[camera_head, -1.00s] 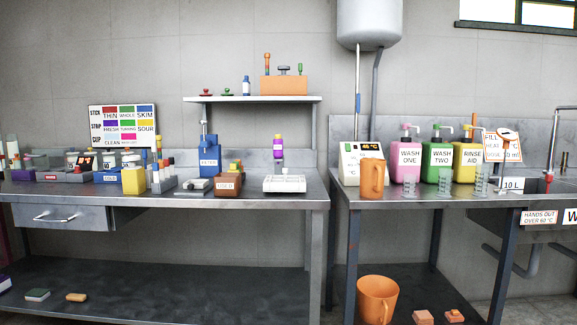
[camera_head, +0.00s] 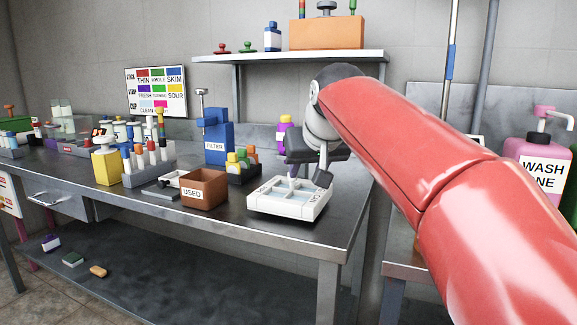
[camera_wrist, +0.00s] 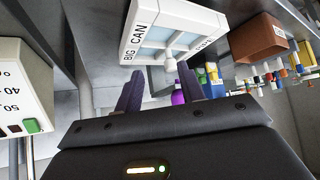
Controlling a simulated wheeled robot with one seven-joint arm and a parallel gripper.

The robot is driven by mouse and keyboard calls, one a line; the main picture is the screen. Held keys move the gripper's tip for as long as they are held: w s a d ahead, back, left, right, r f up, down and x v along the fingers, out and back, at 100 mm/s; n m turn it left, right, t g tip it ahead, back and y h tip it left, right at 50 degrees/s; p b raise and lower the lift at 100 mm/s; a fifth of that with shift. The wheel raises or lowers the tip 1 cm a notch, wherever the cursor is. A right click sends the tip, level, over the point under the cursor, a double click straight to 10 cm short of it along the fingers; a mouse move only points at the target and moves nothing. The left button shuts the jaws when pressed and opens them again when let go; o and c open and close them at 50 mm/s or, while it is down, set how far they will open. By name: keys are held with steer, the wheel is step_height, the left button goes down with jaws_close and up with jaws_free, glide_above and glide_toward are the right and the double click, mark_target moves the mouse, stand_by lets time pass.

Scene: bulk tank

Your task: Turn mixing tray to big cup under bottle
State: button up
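The mixing tray (camera_head: 262,205) is a white square tray with pale blue compartments, on the left bench near its right end. In the wrist view the tray (camera_wrist: 133,37) fills the top middle; one side reads "BIG CAN", another label is too small to read. A white knob (camera_wrist: 170,65) stands up from it, close to the fingertips. The purple bottle (camera_head: 284,136) with a yellow top is behind the tray, partly hidden by my gripper. My gripper (camera_wrist: 160,68) is over the tray, fingers apart, with nothing visibly held. Whether a finger touches the knob I cannot tell.
A brown "USED" box (camera_head: 204,188) stands just left of the tray. A blue "FILTER" device (camera_head: 217,140) and small coloured bottles are behind it. A shelf (camera_head: 290,56) hangs above.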

mark_target(292, 187)
steer(key=w+a+f, duration=0.1)
steer(key=w, duration=0.1)
steer(key=w+a+f, duration=0.1)
steer(key=w, duration=0.1)
steer(key=w+a+f, duration=0.1)
steer(key=w+f, duration=0.1)
steer(key=w, duration=0.1)
steer(key=shift+w+a+f, duration=0.1)
steer(key=shift+a, duration=0.05)
jaws_close()
stand_by(0.3)
